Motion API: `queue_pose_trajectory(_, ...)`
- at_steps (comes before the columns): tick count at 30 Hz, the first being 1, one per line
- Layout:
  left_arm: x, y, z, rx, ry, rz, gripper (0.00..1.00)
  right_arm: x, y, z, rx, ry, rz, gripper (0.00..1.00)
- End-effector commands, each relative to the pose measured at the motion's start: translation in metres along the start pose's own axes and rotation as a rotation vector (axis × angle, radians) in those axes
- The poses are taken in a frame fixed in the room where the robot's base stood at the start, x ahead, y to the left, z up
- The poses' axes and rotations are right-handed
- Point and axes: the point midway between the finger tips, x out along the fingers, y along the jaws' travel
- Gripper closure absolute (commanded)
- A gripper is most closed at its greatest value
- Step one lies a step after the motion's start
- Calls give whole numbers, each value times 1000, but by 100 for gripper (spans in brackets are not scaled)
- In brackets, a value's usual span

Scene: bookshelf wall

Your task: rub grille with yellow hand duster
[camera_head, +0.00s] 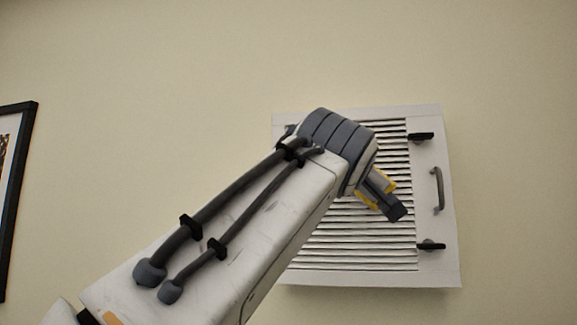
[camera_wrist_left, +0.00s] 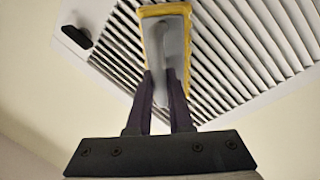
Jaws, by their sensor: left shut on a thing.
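A white slatted grille (camera_head: 365,262) is set on the wall, and my left arm covers much of its left and middle part in the head view. The grille's slats (camera_wrist_left: 262,50) fill the upper part of the left wrist view. My left gripper (camera_wrist_left: 165,88) is shut on the grey handle of the yellow hand duster (camera_wrist_left: 188,10), which has a yellow rim. The duster lies in front of the slats; I cannot tell whether it touches them. In the head view, part of the yellow duster (camera_head: 388,181) shows beside my left gripper (camera_head: 392,208). My right gripper is not in view.
The grille's right side has a grey pull handle (camera_head: 437,189) and two black latches, an upper one (camera_head: 421,137) and a lower one (camera_head: 431,246). A black-framed picture (camera_head: 12,200) hangs at the far left. The wall (camera_head: 150,90) around the grille is bare.

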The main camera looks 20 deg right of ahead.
Motion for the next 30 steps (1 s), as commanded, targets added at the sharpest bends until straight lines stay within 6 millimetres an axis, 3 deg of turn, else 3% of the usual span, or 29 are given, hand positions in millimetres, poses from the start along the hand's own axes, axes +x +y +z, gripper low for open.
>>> queue_pose_trajectory(10, 4, 12, 10, -1, 1, 1, 100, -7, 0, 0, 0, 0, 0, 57)
queue_pose_trajectory(21, 7, 32, -10, 1, 1, 0, 100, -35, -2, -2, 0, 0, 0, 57)
queue_pose_trajectory(30, 6, 23, -19, 0, 3, -1, 100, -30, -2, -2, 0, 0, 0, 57)
